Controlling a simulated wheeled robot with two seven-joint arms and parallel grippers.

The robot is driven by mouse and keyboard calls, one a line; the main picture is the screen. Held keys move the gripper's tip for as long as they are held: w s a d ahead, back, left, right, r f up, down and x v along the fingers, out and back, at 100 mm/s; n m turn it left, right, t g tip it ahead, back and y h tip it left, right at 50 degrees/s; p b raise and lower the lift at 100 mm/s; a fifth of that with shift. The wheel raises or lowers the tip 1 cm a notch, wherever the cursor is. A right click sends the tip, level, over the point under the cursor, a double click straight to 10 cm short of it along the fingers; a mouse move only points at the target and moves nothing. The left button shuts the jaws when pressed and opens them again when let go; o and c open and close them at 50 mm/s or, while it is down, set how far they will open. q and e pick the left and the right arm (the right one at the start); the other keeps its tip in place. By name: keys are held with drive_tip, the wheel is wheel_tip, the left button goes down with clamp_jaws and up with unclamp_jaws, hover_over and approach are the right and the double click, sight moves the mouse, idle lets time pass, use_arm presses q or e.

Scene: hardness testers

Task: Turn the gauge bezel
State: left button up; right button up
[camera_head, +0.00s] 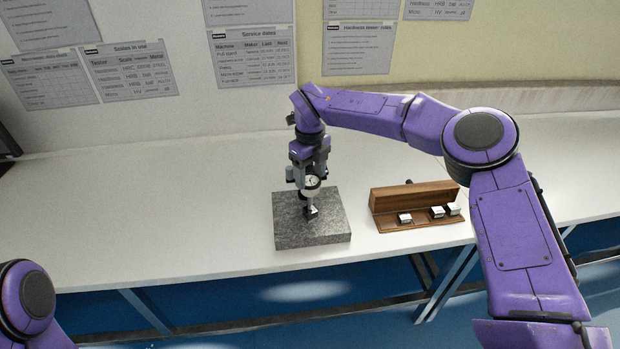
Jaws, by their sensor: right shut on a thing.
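A small gauge (312,182) with a round pale dial stands over the grey granite block (300,234) on the white bench. My right gripper (309,181) comes down on the gauge from above and is shut on it at the bezel, around the dial. The lower part of the gauge (311,211) shows below the dial, over the top of the block. The fingertips are small here and partly hide the bezel's rim. My left arm shows only at the lower left corner; its gripper is out of view.
An open wooden case (413,197) with several small metal blocks stands on the bench right of the granite block. The white bench (150,215) is clear to the left. Printed sheets hang on the wall behind.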

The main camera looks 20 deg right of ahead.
sight(310, 179)
drive_tip(key=m+b, duration=0.1)
drive_tip(key=m, duration=0.1)
drive_tip(key=m+b, duration=0.1)
drive_tip(key=m, duration=0.1)
drive_tip(key=shift+s+f, duration=0.1)
drive_tip(key=shift+f, duration=0.25)
drive_tip(key=shift+r+m+b, duration=0.1)
drive_tip(key=shift+m+b, duration=0.95)
drive_tip(key=shift+m, duration=0.45)
drive_tip(key=o, duration=1.1)
drive_tip(key=shift+c, duration=0.2)
drive_tip(key=shift+r, duration=0.1)
drive_tip(key=shift+r, duration=0.1)
wheel_tip(310, 179, up, 10)
drive_tip(key=shift+r, duration=0.15)
